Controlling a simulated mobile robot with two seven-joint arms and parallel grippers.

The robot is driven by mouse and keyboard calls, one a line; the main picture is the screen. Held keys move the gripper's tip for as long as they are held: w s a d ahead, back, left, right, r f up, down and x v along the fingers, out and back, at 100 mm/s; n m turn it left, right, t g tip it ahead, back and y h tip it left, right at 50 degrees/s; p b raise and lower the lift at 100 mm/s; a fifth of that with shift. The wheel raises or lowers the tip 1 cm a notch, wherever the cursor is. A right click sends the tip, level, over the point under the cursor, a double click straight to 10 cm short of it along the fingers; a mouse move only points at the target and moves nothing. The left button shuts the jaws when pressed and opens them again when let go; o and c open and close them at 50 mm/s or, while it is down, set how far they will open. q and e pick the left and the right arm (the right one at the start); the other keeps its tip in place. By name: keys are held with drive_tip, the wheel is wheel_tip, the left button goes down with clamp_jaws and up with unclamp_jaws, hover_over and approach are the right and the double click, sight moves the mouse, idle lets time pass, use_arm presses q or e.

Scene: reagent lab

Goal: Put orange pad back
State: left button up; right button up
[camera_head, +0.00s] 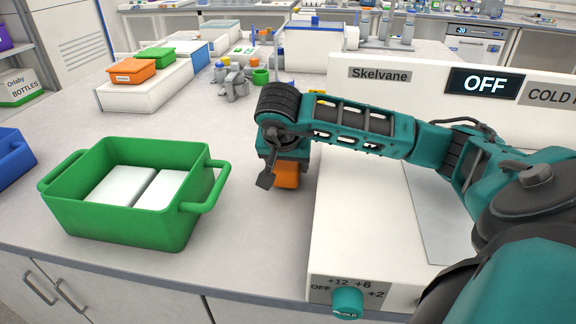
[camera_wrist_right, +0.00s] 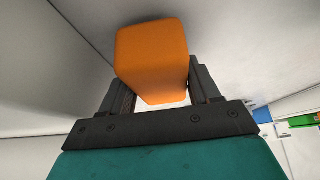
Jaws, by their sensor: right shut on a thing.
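The orange pad (camera_head: 287,175) is a small block with rounded edges. In the head view it shows below my right gripper (camera_head: 277,180), left of the white device with the "Skelvane" label. In the right wrist view the orange pad (camera_wrist_right: 152,55) sits between the two dark fingers of my right gripper (camera_wrist_right: 160,88), which is shut on it. I cannot tell the exact gap between the pad and the bench. My left gripper is in neither view.
A green crate (camera_head: 125,230) with two white blocks stands at the left. The white device (camera_head: 330,235) with a teal knob (camera_head: 346,301) stands at the right. Small orange (camera_head: 132,70) and green trays rest on a white box farther back. Bare bench (camera_head: 245,225) lies between crate and device.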

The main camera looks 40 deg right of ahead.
drive_tip(key=shift+f, duration=0.55)
drive_tip(key=shift+f, duration=0.15)
drive_tip(key=o, duration=1)
